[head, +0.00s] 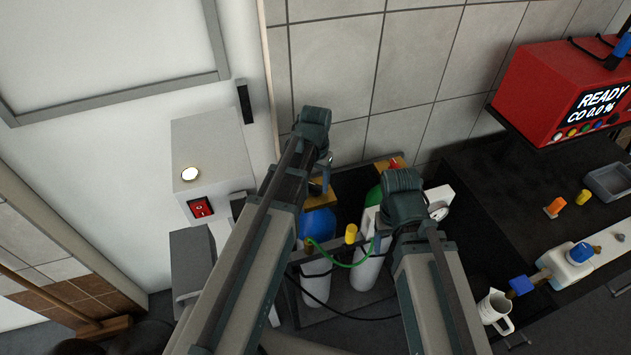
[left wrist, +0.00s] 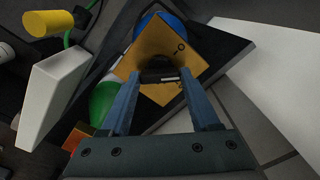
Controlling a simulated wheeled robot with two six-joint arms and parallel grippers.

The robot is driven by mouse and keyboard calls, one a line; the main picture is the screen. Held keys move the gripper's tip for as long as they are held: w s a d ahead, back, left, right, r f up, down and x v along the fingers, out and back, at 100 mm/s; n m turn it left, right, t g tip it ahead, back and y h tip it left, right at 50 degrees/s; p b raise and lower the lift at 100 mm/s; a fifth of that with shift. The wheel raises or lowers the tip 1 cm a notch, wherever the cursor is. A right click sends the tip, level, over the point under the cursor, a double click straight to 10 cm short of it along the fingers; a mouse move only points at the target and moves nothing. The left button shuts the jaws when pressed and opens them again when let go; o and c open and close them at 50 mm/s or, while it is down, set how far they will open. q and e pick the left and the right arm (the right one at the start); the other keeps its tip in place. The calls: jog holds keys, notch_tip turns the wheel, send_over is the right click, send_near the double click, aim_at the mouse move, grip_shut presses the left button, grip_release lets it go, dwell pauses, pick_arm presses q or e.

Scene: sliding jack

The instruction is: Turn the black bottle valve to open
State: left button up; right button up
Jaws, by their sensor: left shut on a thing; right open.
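The black bottle valve (left wrist: 158,75) shows in the left wrist view, against a square golden-brown plate (left wrist: 172,50) with a small ring mark. My left gripper (left wrist: 160,84) is shut on this valve, one blue-grey finger on each side. Below the plate I see part of a blue bottle (head: 319,222), and it also shows in the left wrist view (left wrist: 166,24). In the head view my left arm hides the valve. My right gripper (head: 403,205) hangs over the bottle rack, right of the left one, open; its fingers are mostly hidden by its own wrist.
A green bottle (left wrist: 103,100) stands beside the blue one. A yellow-capped part (head: 351,234) with a green hose is in front. A white box (left wrist: 52,95) is close by. A red analyser (head: 555,85) reads READY, CO 0.0 %. The black counter (head: 480,175) lies right.

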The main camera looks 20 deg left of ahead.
aim_at(315, 185)
pick_arm(q)
jog(key=n, duration=0.4)
jog(key=shift+n, duration=2.3)
jog(key=o, duration=1.4)
jog(key=shift+c, duration=0.2)
notch_tip(315, 185, up, 14)
jog(key=p, duration=1.4)
